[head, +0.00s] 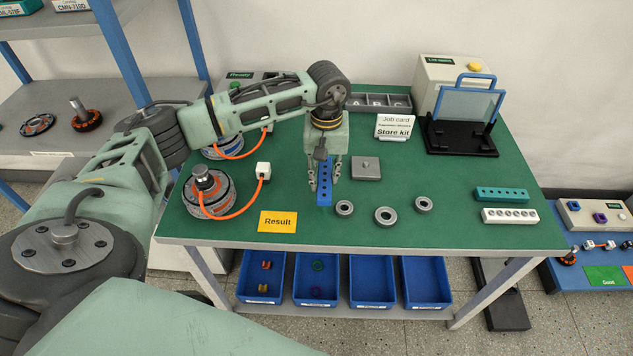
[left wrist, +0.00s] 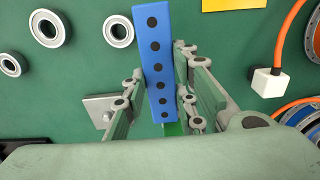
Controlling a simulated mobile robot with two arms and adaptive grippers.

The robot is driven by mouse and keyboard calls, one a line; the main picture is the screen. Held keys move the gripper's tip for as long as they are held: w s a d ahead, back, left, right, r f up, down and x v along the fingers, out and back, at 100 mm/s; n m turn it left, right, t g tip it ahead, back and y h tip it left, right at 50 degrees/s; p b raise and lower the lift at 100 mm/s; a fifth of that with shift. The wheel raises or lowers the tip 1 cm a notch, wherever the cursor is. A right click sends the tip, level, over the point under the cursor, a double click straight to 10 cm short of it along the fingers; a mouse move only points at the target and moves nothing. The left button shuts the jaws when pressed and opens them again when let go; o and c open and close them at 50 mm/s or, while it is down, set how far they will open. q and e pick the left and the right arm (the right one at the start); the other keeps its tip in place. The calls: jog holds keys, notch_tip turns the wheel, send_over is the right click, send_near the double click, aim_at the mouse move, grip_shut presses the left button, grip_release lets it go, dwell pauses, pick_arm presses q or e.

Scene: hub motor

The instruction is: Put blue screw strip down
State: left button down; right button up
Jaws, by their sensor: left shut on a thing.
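The blue screw strip (head: 325,184) is a long blue bar with a row of dark holes. My left gripper (head: 324,186) points down over the green table and is shut on the strip, with one finger on each side. In the left wrist view the strip (left wrist: 158,60) stands out lengthwise between the two fingers (left wrist: 160,100). I cannot tell whether the strip touches the table top. My right gripper is not in view.
Three metal rings, one here (head: 385,216), lie right of the strip. A grey square plate (head: 366,168) lies behind them. A yellow Result card (head: 278,222) and a motor with orange cable (head: 208,190) are to the left. Teal (head: 502,194) and white (head: 510,215) strips lie at right.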

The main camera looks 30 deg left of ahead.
pick_arm(q)
jog(key=w+d+r+b, duration=0.25)
jog(key=d+r, duration=0.35)
jog(key=d, duration=0.3)
jog(key=s+d+m, duration=0.2)
jog(key=s+m, duration=0.4)
jog(key=s, duration=1.2)
jog(key=shift+d+r, duration=0.3)
jog(key=shift+r, duration=0.1)
